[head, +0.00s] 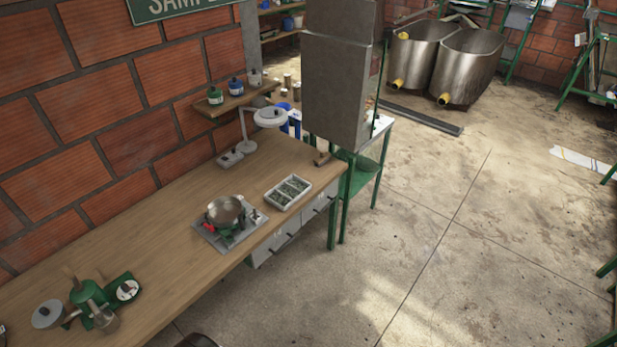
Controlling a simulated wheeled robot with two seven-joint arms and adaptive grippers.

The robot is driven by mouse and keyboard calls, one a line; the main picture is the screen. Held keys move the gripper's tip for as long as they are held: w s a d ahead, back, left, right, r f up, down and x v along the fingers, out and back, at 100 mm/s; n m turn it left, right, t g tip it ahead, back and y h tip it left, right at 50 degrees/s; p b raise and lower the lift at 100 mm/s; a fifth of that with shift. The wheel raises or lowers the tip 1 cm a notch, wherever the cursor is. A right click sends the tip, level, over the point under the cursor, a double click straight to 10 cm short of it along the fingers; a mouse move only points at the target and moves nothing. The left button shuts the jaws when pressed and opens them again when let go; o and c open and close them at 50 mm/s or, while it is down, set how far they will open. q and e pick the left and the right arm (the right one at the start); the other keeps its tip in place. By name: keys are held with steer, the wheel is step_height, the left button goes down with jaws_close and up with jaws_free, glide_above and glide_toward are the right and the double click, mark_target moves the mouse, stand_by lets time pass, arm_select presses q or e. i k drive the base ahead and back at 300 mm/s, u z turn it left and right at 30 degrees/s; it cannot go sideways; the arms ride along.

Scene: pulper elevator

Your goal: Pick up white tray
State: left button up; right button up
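The white tray (300,198) is a small rectangular tray with compartments and dark green contents. It lies flat on the wooden workbench (165,245), near its front edge and towards its far end. Nothing covers the tray from this view. Neither of my grippers shows in the head view.
A scale with a metal bowl (224,211) stands left of the tray, and a magnifier lamp (268,117) behind it. A green grinder device (92,300) is at the near left. A grey cabinet (337,75) rises beyond the bench. Concrete floor (440,250) right of the bench is clear.

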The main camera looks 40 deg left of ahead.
mark_target(287, 192)
steer(key=u, duration=0.25)
steer(key=i, duration=1.5)
steer(key=u, duration=1.7)
steer(key=i, duration=1.1)
steer(key=u, duration=1)
